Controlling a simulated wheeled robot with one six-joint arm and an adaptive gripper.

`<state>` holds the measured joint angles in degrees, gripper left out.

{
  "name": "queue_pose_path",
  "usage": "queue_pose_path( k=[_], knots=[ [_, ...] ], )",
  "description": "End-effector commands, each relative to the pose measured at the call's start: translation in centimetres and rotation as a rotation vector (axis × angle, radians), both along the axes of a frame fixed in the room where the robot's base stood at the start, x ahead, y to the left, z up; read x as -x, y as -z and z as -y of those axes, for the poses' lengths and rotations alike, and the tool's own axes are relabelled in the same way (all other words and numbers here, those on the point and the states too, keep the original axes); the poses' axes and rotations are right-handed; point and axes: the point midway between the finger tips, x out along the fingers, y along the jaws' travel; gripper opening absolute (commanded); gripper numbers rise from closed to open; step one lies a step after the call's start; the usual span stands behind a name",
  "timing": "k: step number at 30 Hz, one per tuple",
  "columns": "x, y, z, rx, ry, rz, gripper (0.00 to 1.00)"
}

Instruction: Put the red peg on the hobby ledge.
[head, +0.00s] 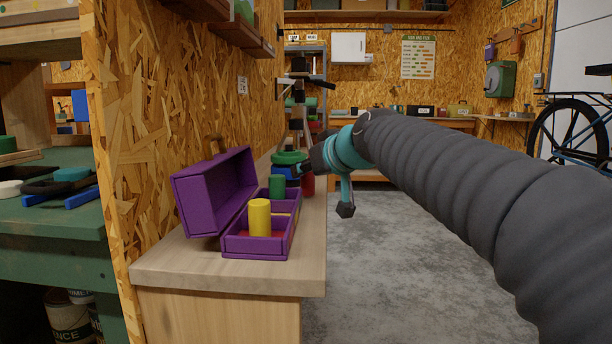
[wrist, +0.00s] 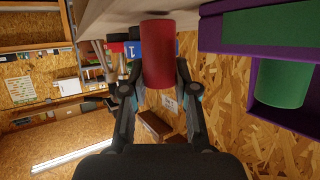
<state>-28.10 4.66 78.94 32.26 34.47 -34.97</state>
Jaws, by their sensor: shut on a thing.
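The red peg (wrist: 160,55) is an upright-looking cylinder between the two fingers of my gripper (wrist: 156,82) in the wrist view. My gripper is shut on it, close to the pale bench top. In the head view my gripper (head: 308,168) is over the right edge of the bench, and part of the red peg (head: 308,184) shows below it. Wooden ledges (head: 240,33) are on the chipboard wall at the upper left; they also show in the wrist view (wrist: 157,125). I cannot tell which is the hobby ledge.
An open purple box (head: 262,246) on the bench (head: 220,277) holds a yellow peg (head: 260,217) and a green peg (head: 277,186). A green ring-shaped thing (head: 288,157) and a blue block (wrist: 135,50) are beyond it. The floor right of the bench is clear.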

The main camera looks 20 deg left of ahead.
Motion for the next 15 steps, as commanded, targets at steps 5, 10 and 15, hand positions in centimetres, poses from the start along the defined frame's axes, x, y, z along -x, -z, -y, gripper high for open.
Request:
queue_pose_path(
  k=[5,10,15],
  knots=[
    [0.01,0.29,0.01,-0.002,0.001,0.002,0.05],
    [0.00,0.52,0.01,-0.001,0.000,0.001,0.05],
    [-0.01,0.64,0.02,-0.001,0.000,0.001,0.46]
  ],
)
